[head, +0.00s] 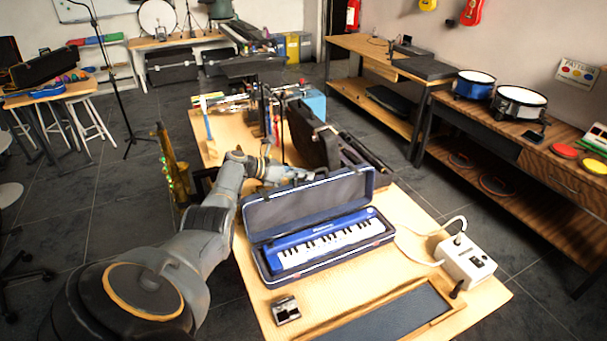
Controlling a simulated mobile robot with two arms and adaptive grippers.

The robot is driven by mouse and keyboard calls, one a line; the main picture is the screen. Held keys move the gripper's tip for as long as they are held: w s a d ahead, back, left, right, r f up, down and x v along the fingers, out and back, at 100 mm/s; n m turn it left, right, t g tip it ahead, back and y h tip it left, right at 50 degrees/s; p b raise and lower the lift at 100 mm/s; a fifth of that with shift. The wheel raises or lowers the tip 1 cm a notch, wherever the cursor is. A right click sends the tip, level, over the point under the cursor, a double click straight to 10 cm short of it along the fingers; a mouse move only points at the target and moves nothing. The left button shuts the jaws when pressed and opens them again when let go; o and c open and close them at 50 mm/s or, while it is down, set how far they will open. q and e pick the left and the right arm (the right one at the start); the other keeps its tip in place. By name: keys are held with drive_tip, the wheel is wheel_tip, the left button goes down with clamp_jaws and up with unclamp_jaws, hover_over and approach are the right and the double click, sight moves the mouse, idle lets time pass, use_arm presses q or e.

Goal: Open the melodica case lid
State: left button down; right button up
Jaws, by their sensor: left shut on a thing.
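The melodica case (262,272) lies on the wooden table with its lid (310,203) raised, standing up along the far side. The blue melodica (325,243) with white and black keys lies in the case's lower half. My left arm comes in from the left and bends behind the lid. My left gripper (319,174) is at the lid's top edge, shut on the lid; its fingers are small and partly hidden. My right gripper is not in view.
A white box with a cable (467,262) stands right of the case. A small metal object (286,309) and a dark panel (385,315) lie in front. Dark cases and stands (313,135) crowd the table behind the lid.

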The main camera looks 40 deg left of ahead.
use_arm(q)
drive_tip(key=shift+f, duration=0.2)
drive_tip(key=c, duration=1.7)
unclamp_jaws()
drive_tip(key=v, duration=1.2)
drive_tip(key=shift+w+r, duration=0.1)
